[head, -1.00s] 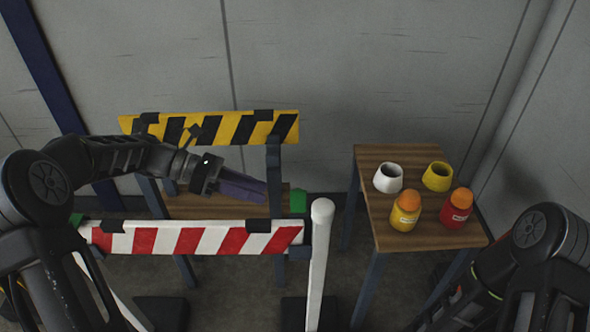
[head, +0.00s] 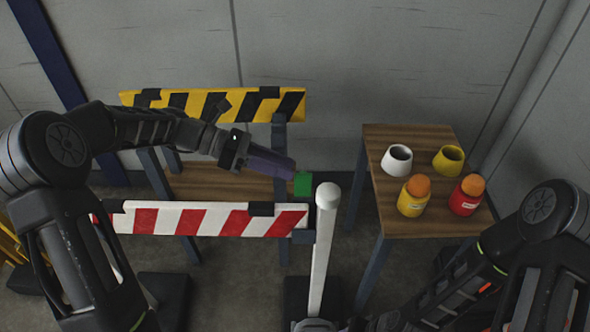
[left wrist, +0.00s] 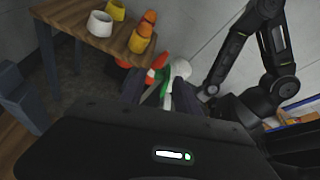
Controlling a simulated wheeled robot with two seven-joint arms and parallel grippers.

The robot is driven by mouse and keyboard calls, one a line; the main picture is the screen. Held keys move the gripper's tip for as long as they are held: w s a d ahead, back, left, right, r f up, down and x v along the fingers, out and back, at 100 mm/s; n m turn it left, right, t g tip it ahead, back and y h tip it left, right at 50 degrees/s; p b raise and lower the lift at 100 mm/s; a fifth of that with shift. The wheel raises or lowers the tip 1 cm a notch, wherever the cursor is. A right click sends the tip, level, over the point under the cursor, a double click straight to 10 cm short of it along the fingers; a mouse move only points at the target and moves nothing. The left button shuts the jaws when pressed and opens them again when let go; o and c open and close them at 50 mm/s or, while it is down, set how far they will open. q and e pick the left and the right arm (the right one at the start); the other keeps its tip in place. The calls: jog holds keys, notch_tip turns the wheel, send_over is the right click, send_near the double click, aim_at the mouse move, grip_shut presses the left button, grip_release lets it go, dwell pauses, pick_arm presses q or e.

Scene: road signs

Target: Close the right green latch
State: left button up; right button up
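The right green latch (head: 302,184) stands up at the right end of the red-and-white striped board (head: 190,220), beside the white post (head: 324,240). My left gripper (head: 289,170) is just left of and behind the latch, pointing right; its tips look close to it. Whether a finger touches the latch cannot be told. My right arm reaches to the bottom edge in the head view; its gripper is out of frame.
A yellow-and-black board (head: 215,104) stands behind the striped one. A wooden table (head: 440,222) to the right holds a white cup (head: 397,160), a yellow cup (head: 448,160), a yellow bottle (head: 413,197) and a red bottle (head: 467,196). The air above the post is clear.

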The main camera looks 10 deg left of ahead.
aim_at(301, 173)
pick_arm(q)
jog(key=shift+x, duration=1.7)
jog(key=shift+a, duration=0.1)
grip_shut()
